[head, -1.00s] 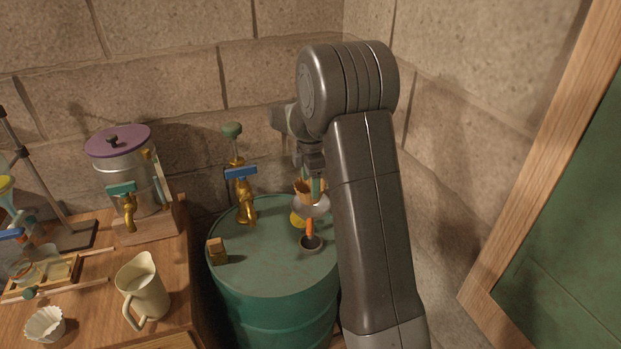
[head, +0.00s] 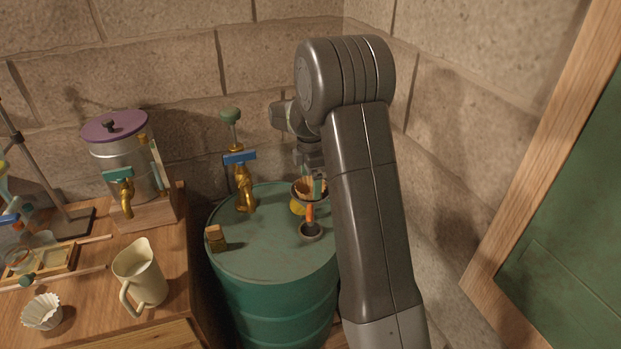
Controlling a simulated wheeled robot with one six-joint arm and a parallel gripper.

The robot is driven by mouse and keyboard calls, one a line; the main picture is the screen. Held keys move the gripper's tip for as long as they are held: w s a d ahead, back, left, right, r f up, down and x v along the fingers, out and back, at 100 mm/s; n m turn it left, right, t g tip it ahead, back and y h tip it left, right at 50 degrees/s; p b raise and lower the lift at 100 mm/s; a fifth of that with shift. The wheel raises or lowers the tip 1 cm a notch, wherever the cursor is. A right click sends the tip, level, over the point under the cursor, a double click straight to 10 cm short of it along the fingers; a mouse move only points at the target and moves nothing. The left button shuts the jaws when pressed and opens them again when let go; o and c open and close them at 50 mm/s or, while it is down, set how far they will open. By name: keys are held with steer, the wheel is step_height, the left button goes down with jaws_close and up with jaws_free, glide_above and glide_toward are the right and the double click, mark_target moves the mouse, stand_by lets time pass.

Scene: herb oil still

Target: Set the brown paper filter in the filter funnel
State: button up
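The brown paper filter (head: 302,187) shows as a fluted brown cup on the right side of the green drum top. A dark round rim, which looks like the filter funnel (head: 311,201), shows around and just below it; the filter appears to sit inside this rim. My gripper (head: 317,186) points down at the filter, with a greenish finger against or inside its right part. My arm hides the right side, and the fingers are too small to tell whether they grip the paper.
Under the funnel are an orange stem (head: 310,213), a yellow piece (head: 297,207) and a dark cup (head: 311,232). A pitcher (head: 140,276) and white filter (head: 42,312) stand on the bench.

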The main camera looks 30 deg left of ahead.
steer(key=shift+r, duration=0.1)
step_height(320, 180, up, 14)
steer(key=shift+f+b, duration=0.2)
steer(key=shift+b, duration=0.25)
steer(key=shift+f, duration=0.1)
step_height(320, 180, down, 14)
steer(key=shift+r+p, duration=0.25)
steer(key=shift+p, duration=0.35)
step_height(320, 180, up, 2)
steer(key=shift+r+p, duration=0.15)
steer(key=shift+p, duration=0.4)
steer(key=shift+r, duration=0.35)
